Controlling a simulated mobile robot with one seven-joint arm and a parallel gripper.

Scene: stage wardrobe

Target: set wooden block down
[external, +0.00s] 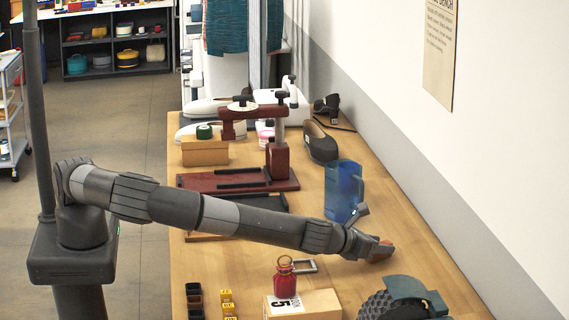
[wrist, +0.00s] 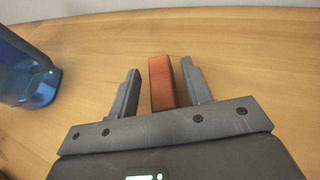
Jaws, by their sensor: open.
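The wooden block (wrist: 162,84) is reddish-brown and oblong. In the wrist view it lies on the wooden bench top (wrist: 240,60), between the two fingers of my gripper (wrist: 160,88). The fingers stand apart, with a gap on each side of the block. In the external view the block (external: 381,251) shows at the end of my arm, on the right part of the bench; my gripper (external: 368,249) is small and partly hidden there.
A blue translucent pitcher (external: 343,190) stands close behind my gripper; it is at the left in the wrist view (wrist: 25,75). A metal frame (external: 304,265), a red bottle (external: 285,272) and a dark round object (external: 395,305) are nearer the camera. Bench toward the wall is clear.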

